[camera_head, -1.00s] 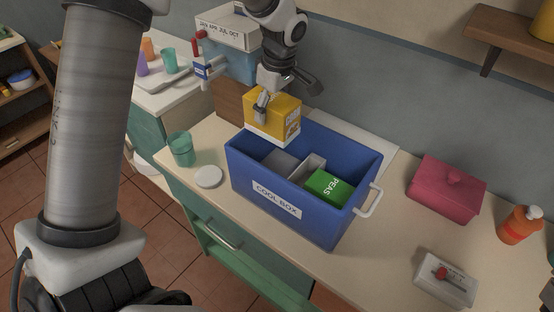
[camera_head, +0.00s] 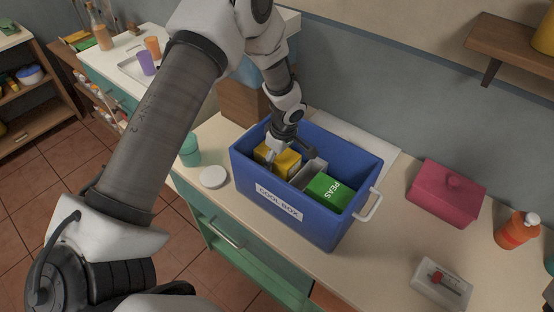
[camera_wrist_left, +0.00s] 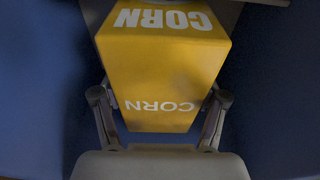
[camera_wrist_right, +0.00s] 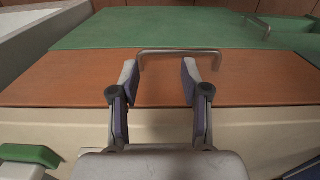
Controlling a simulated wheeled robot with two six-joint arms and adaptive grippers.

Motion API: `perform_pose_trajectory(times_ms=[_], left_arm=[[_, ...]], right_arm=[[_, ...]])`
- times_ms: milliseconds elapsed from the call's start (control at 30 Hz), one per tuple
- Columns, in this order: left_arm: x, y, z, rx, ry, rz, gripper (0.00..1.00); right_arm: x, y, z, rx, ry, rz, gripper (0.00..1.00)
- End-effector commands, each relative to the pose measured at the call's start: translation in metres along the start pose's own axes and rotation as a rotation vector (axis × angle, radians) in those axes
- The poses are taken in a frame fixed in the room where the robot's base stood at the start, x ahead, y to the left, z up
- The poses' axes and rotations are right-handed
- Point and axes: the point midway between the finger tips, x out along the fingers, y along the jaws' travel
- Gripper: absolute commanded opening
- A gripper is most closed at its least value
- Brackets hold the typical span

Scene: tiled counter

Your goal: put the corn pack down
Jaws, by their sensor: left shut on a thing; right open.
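The yellow corn pack (camera_head: 288,163) is down inside the left part of the blue cool box (camera_head: 297,208). My left gripper (camera_head: 275,152) is shut on it from above and partly hides it. In the left wrist view the corn pack (camera_wrist_left: 163,75) fills the space between the fingers, with CORN printed on two faces and blue walls around. Whether its underside touches the box floor is hidden. My right gripper (camera_wrist_right: 158,82) is open and empty in its wrist view, above the counter's front edge and an orange drawer front.
A green peas pack (camera_head: 328,190) lies in the right part of the box, with a grey divider (camera_head: 308,173) beside it. A white round lid (camera_head: 213,177) and a teal cup (camera_head: 190,150) stand left of the box. A pink container (camera_head: 446,192) stands to the right.

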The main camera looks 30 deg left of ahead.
Motion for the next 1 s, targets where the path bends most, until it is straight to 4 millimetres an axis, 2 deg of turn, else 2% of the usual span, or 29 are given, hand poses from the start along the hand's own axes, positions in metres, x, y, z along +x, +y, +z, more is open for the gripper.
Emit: perform_pose_trajectory(times_ms=[133, 467, 500, 533, 933, 1000], left_arm=[[0.016, 0.000, 0.003, 0.001, 0.000, 0.000, 0.07], [0.021, 0.000, 0.003, 0.000, 0.000, 0.001, 0.07], [0.020, 0.000, 0.003, 0.001, 0.000, 0.000, 0.86], [0.019, 0.000, 0.003, 0.000, 0.000, 0.000, 0.97], [0.014, 0.000, 0.002, 0.000, 0.000, 0.000, 0.97], [0.010, 0.001, 0.003, 0.000, 0.001, 0.003, 0.97]], right_arm=[[-0.006, 0.000, 0.000, 0.000, 0.000, 0.000, 0.46], [0.000, 0.000, 0.000, 0.000, 0.000, 0.000, 0.46], [-0.002, 0.000, 0.000, 0.000, 0.000, 0.000, 0.46], [-0.002, 0.000, 0.000, 0.000, 0.000, 0.000, 0.46], [-0.007, 0.000, 0.000, 0.000, 0.000, 0.000, 0.46], [-0.001, 0.000, 0.000, 0.000, 0.001, 0.000, 0.46]])
